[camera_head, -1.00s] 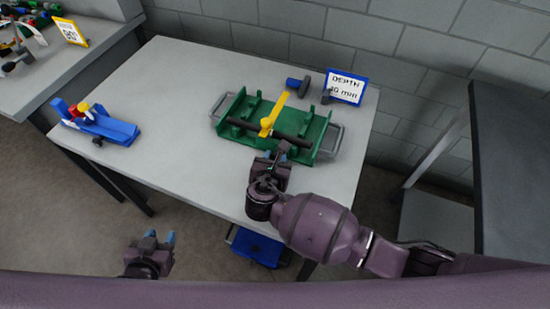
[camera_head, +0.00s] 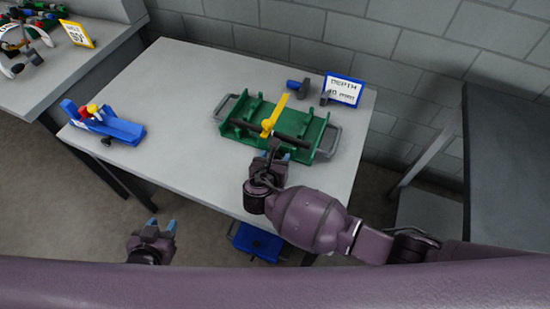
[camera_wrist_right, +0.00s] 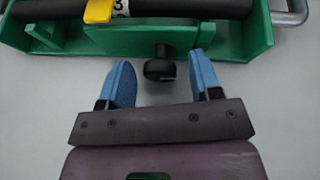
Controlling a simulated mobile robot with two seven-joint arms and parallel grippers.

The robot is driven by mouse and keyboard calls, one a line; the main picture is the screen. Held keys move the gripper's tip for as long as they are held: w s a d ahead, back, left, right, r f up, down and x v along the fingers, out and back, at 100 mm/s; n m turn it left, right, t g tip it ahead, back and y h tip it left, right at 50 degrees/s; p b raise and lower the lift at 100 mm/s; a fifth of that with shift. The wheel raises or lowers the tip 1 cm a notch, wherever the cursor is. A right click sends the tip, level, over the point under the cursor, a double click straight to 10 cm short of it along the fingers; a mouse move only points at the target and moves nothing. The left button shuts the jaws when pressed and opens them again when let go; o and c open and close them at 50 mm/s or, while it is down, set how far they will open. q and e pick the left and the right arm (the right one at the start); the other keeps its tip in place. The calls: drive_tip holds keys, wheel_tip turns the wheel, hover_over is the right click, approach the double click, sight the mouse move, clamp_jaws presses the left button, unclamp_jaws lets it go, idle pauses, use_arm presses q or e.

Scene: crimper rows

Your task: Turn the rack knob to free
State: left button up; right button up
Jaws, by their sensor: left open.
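The green rack (camera_head: 318,135) lies on the table, with a dark bar along it and a yellow lever (camera_head: 280,108) across the bar. In the right wrist view, a black knob (camera_wrist_right: 160,66) sticks out of the rack's near green wall (camera_wrist_right: 150,40). My right gripper (camera_wrist_right: 161,72) is open, its blue fingertips on either side of the knob with a gap each side. In the head view my right gripper (camera_head: 268,163) is at the rack's near side and covers the knob area. My left gripper (camera_head: 163,225) is open and empty, off the table's front edge.
A blue fixture (camera_head: 112,129) with red and yellow parts stands at the table's left. A blue-and-black piece (camera_head: 298,88) and a DEPTH sign (camera_head: 343,89) are behind the rack. A blue bin (camera_head: 257,243) sits below the table edge. The table's middle is clear.

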drive_tip(key=p+v, duration=0.1)
drive_tip(key=v, duration=0.8)
drive_tip(key=shift+s+a+r+p, duration=0.1)
drive_tip(key=shift+s+p, duration=0.1)
drive_tip(key=shift+p, duration=0.15)
drive_tip(key=shift+s+a+r, duration=0.15)
drive_tip(key=shift+s+r, duration=0.05)
drive_tip(key=shift+s, duration=0.4)
